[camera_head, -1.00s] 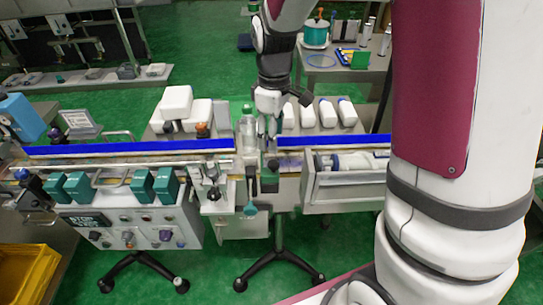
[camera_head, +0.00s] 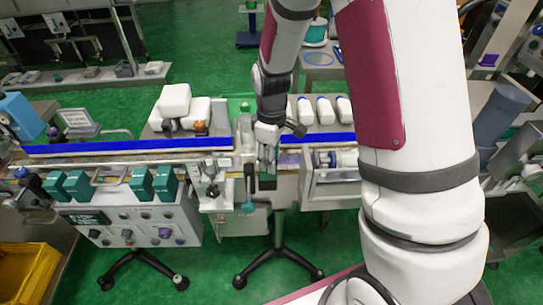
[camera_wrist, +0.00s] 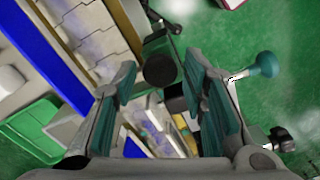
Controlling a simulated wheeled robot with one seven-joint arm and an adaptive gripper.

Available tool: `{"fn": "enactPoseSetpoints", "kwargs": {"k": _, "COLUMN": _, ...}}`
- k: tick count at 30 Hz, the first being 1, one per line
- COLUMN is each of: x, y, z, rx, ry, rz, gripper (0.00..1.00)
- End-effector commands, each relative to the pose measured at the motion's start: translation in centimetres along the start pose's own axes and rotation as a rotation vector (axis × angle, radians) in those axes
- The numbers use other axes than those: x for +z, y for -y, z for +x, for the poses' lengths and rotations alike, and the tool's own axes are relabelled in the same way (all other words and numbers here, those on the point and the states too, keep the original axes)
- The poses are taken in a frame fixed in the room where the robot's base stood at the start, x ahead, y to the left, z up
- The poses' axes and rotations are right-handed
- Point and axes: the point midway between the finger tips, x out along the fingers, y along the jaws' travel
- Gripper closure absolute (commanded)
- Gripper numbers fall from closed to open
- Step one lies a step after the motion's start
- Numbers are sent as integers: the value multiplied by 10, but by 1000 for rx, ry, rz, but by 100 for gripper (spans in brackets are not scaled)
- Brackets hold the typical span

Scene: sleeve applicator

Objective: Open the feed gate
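The conveyor (camera_head: 130,148) with its blue rail runs across the head view. My gripper (camera_head: 267,160) points down over it, right of a clear bottle (camera_head: 246,124). In the wrist view my gripper (camera_wrist: 165,95) is open, its teal-padded fingers apart. A round black knob (camera_wrist: 160,70) shows between and just beyond the fingers; I see no contact. A teal-tipped lever (camera_wrist: 264,65) is outside the right finger; it hangs at the conveyor's front in the head view (camera_head: 249,206). I cannot tell for sure which part is the feed gate.
A control panel (camera_head: 135,228) with knobs stands at front left, below several teal blocks (camera_head: 142,184). White bottles (camera_head: 326,110) stand behind the conveyor. A clear-sided housing (camera_head: 330,180) is right of my gripper. A yellow crate (camera_head: 28,272) is at lower left.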

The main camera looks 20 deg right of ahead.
Motion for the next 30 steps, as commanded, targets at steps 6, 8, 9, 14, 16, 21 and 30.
{"fn": "enactPoseSetpoints", "kwargs": {"k": 6, "x": 0, "y": 0, "z": 0, "rx": 0, "ry": 0, "rz": 0, "gripper": 100}}
{"fn": "enactPoseSetpoints", "kwargs": {"k": 8, "x": 0, "y": 0, "z": 0, "rx": 0, "ry": 0, "rz": 0, "gripper": 100}}
{"fn": "enactPoseSetpoints", "kwargs": {"k": 9, "x": 1, "y": 1, "z": 0, "rx": 0, "ry": 0, "rz": 0, "gripper": 100}}
{"fn": "enactPoseSetpoints", "kwargs": {"k": 14, "x": 12, "y": 24, "z": -2, "rx": -4, "ry": 3, "rz": 0, "gripper": 100}}
{"fn": "enactPoseSetpoints", "kwargs": {"k": 16, "x": 20, "y": 40, "z": -3, "rx": -5, "ry": 4, "rz": -2, "gripper": 100}}
{"fn": "enactPoseSetpoints", "kwargs": {"k": 21, "x": 35, "y": 71, "z": -3, "rx": -4, "ry": 4, "rz": -2, "gripper": 100}}
{"fn": "enactPoseSetpoints", "kwargs": {"k": 30, "x": 38, "y": 81, "z": 0, "rx": 0, "ry": 0, "rz": 0, "gripper": 100}}
